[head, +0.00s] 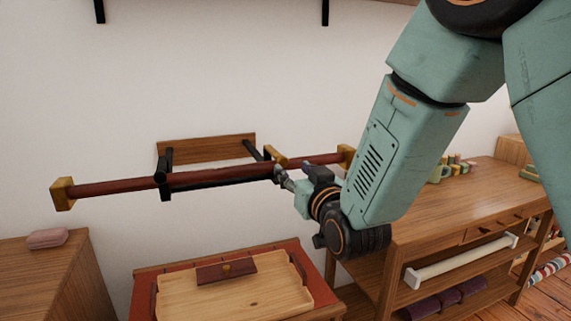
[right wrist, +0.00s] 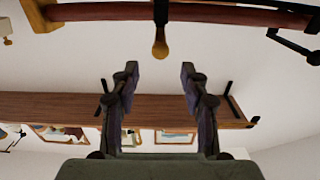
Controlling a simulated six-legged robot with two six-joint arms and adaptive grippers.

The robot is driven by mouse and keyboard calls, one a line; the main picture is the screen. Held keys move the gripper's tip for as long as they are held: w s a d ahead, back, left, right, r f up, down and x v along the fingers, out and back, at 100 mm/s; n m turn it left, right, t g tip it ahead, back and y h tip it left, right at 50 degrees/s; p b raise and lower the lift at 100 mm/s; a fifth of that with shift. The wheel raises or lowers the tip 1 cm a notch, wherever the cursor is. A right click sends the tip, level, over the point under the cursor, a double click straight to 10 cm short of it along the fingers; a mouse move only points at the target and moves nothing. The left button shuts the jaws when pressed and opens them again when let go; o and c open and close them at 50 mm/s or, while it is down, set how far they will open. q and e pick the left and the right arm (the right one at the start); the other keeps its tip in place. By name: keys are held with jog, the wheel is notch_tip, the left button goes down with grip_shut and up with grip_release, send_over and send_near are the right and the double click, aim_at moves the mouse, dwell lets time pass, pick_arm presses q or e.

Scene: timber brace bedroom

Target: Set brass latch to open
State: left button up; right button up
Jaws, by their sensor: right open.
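The brass latch (head: 276,155) sits on the black bracket beside the dark red bar (head: 110,186). In the right wrist view the latch (right wrist: 160,46) is a small brass lever with a rounded end, centred just beyond my fingertips and not between them. My right gripper (head: 281,174) is close beside the latch in the head view, partly hidden by its own wrist. In the right wrist view my right gripper (right wrist: 160,72) is open and empty, with a finger on each side of the latch's line. My left gripper is out of view.
The bar has brass end blocks (head: 62,194) and rests on a wall bracket with a wooden back plate (head: 205,149). Below stands a wooden tray (head: 175,303) with a dark red lidded piece (head: 227,271). A wooden shelf bench (head: 420,225) stands right; a cabinet (head: 45,280) stands left.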

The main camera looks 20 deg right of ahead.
aim_at(284, 162)
jog(key=w, duration=0.6)
jog(key=shift+b, duration=0.3)
jog(key=shift+c, duration=0.2)
jog(key=shift+f, duration=0.1)
grip_shut()
